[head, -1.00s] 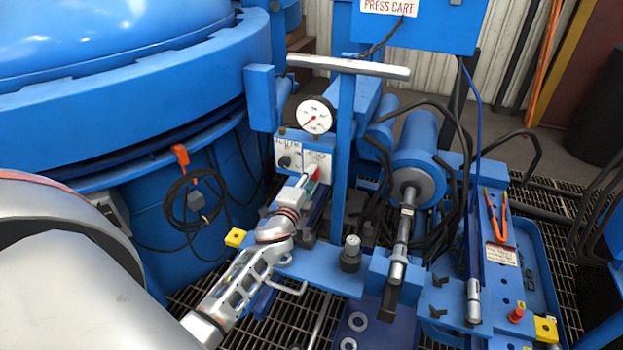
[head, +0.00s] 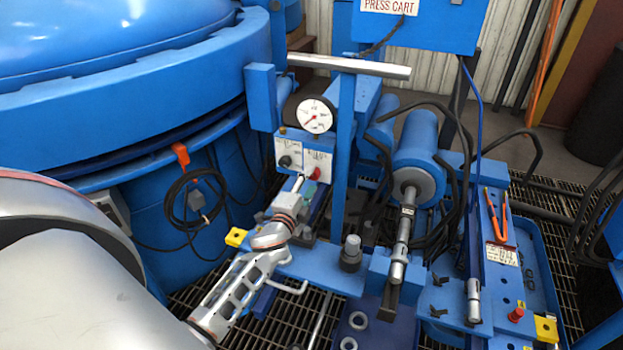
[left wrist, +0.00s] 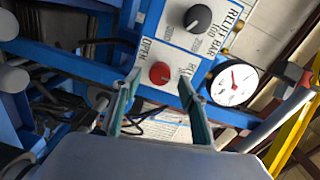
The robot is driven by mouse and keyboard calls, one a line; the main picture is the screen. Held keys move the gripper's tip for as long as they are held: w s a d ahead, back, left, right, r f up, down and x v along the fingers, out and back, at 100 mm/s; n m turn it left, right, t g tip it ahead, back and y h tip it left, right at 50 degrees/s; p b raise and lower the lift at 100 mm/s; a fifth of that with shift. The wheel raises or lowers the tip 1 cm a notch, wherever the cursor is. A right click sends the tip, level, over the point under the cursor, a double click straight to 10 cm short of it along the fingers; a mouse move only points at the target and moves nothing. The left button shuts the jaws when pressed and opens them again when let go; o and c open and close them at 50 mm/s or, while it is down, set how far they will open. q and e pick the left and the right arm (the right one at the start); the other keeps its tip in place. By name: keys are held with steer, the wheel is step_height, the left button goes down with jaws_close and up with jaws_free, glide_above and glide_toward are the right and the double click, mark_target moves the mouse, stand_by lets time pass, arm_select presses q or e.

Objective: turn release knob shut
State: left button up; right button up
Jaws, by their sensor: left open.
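The red release knob (head: 314,174) sits on a white label plate on the press cart's front panel. In the left wrist view the red knob (left wrist: 160,73) lies between my two teal fingers, beyond their tips, beside the word OPEN. Its pointer direction is too small to read. My left gripper (head: 305,185) is open and stands just in front of the panel, apart from the knob; its fingers also show in the left wrist view (left wrist: 162,84). My right gripper is not in view.
A black knob (head: 285,161) sits left of the red one, and a round white gauge (head: 314,115) is above. A blue post (head: 342,160) stands close on the right. The blue cylinder (head: 417,165) and black hoses lie further right. The large blue furnace (head: 110,115) fills the left.

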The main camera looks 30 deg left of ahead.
arm_select(q)
steer(key=v, duration=0.9)
steer(key=shift+s, duration=0.25)
steer(key=shift+d, duration=0.1)
